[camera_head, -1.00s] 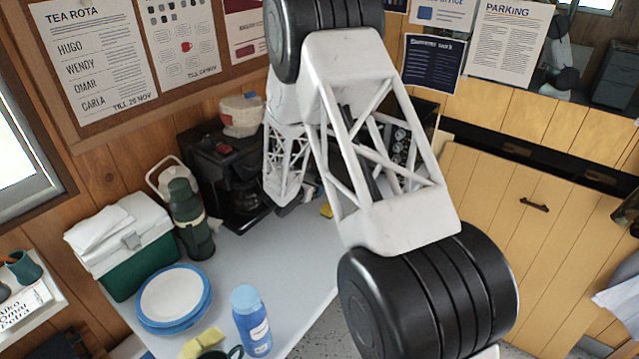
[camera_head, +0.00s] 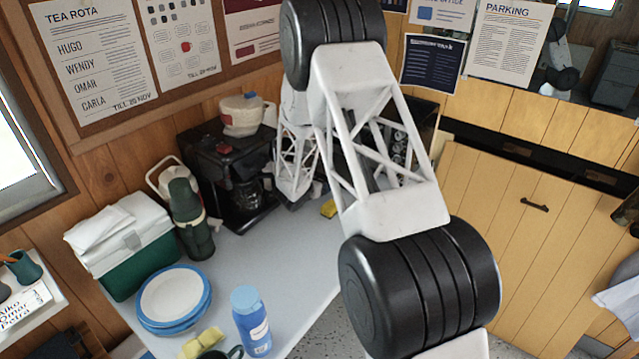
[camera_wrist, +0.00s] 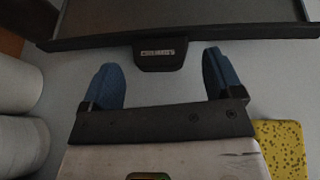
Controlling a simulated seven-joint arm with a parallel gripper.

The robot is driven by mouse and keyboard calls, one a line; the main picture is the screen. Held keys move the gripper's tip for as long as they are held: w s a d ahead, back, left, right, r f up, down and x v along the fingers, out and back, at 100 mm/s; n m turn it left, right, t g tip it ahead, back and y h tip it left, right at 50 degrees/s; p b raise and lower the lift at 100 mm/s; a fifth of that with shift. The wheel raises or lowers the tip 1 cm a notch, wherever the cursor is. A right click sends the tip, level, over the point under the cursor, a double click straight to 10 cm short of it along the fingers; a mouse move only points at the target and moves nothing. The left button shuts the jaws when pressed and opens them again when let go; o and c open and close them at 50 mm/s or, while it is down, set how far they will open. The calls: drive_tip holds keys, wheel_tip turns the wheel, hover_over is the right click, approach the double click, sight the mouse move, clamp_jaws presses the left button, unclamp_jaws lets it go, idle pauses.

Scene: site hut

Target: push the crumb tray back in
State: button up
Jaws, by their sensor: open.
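The crumb tray (camera_wrist: 240,31) shows at the top of the wrist view as a wide, flat dark tray with a raised front lip. A short black tab with a small pale label (camera_wrist: 160,52) sticks out from the middle of its lip. My gripper (camera_wrist: 160,77) has two blue fingertips, spread apart and empty. They lie just short of the lip, one on each side of the tab, with a gap to it. I cannot tell their height above the table. How far the tray stands out is not visible. In the head view my arm hides the tray and the gripper.
A yellow speckled sponge (camera_wrist: 283,148) lies right beside my gripper. White cylinders (camera_wrist: 22,130) stand at the left. In the head view a black coffee machine (camera_head: 222,170), green flask (camera_head: 190,215), cool box (camera_head: 130,250), plates (camera_head: 172,298) and blue bottle (camera_head: 251,322) stand on the table (camera_head: 290,265).

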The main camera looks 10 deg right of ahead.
drive_tip(key=shift+x, duration=0.75)
drive_tip(key=c, duration=1.3)
drive_tip(key=shift+o, duration=0.2)
drive_tip(key=w+d, duration=0.8)
drive_tip(key=shift+w+d, duration=0.3)
drive_tip(key=o, duration=1.3)
drive_tip(key=shift+c, duration=0.2)
drive_tip(key=shift+s+a, duration=0.1)
